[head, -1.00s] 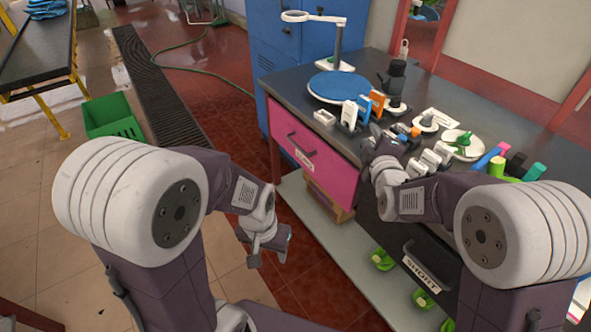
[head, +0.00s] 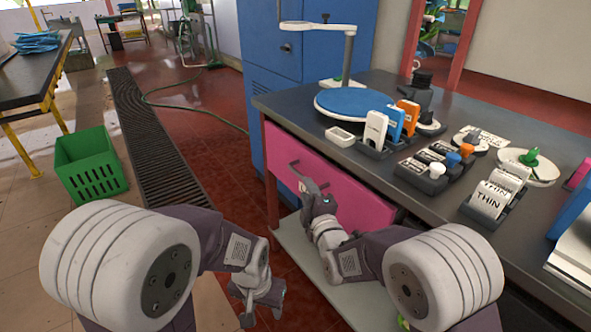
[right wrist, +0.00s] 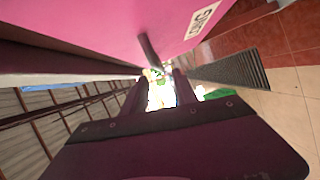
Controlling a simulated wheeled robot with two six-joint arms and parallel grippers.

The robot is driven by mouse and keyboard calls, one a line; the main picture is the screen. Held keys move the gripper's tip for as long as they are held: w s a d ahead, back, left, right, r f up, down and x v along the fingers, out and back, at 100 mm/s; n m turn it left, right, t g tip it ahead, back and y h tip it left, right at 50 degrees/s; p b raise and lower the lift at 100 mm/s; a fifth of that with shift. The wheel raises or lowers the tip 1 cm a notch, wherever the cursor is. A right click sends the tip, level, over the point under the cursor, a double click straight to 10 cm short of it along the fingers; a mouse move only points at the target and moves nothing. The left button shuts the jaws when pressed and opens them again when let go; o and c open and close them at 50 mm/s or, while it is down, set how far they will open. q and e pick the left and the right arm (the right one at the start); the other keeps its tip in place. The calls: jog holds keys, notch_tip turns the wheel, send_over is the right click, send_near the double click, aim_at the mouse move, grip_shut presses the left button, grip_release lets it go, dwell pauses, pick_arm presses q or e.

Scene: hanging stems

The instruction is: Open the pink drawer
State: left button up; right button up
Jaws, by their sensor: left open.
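The pink drawer (head: 350,200) sits under the dark tabletop, and its front looks flush with the table. Its dark bar handle (head: 294,165) shows at the upper left of the front. My right gripper (head: 306,186) is close beside the handle and partly hides the drawer front. In the right wrist view, the pink front (right wrist: 90,35) fills the top and the handle (right wrist: 148,50) stands just beyond my fingertips (right wrist: 160,82). These fingers are apart with a gap between them, not closed on the handle. My left gripper (head: 256,300) is open and empty, low above the floor.
The tabletop (head: 300,103) holds a blue round mat (head: 352,104), a ring stand (head: 348,55) and several labelled holders. A blue cabinet (head: 270,60) stands behind. A green crate (head: 90,165) is on the floor at left.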

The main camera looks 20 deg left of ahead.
aim_at(302, 176)
jog(key=p+x, duration=0.2)
jog(key=x, duration=0.5)
jog(key=shift+w+a, duration=0.1)
jog(key=shift+w, duration=0.1)
jog(key=shift+w+a, duration=0.35)
jog(key=shift+w, duration=0.2)
grip_shut()
dwell(0.8)
